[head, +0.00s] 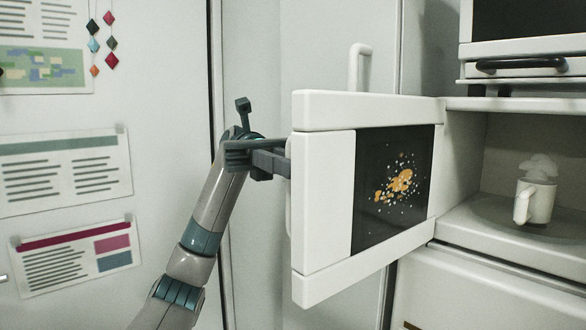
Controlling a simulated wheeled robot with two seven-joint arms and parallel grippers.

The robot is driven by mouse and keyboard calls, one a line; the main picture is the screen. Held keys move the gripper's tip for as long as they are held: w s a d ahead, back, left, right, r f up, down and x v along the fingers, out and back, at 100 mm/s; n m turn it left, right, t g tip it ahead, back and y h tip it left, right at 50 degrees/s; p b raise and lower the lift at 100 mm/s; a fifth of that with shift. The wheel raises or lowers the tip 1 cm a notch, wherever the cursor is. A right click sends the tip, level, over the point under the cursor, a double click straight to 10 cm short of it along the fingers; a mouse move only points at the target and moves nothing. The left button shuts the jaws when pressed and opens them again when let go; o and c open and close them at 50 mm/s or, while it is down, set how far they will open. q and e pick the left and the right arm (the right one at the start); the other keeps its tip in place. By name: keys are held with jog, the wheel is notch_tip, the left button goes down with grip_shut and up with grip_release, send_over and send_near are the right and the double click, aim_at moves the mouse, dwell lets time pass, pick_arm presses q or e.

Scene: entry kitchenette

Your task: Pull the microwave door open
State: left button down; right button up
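The white microwave door (322,205) stands swung wide open, with its inner face and stained dark window (393,187) toward me. A sliver of its handle (289,215) shows behind the door's free edge. My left gripper (280,160) is at that edge, level with the upper part of the handle. Its fingertips go behind the door and are hidden, so I cannot tell whether they are closed on the handle. The microwave cavity (482,170) is open at the right. My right gripper is not in view.
A white mug (535,198) with pale foam on top stands on the turntable (480,215) inside the microwave. Another appliance with a dark handle (520,66) sits above. A white upright handle (359,65) shows behind the door. Papers (62,168) hang on the left wall.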

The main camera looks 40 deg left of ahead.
pick_arm(q)
jog(key=shift+w+a, duration=0.1)
jog(key=shift+a, duration=0.1)
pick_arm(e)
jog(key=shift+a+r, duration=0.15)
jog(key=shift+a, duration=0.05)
pick_arm(q)
jog(key=c, duration=2)
grip_release()
jog(key=shift+a, duration=0.1)
jog(key=v, duration=1.1)
jog(key=shift+a, duration=0.4)
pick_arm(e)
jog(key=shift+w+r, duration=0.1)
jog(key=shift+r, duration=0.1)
pick_arm(q)
jog(key=shift+w, duration=0.1)
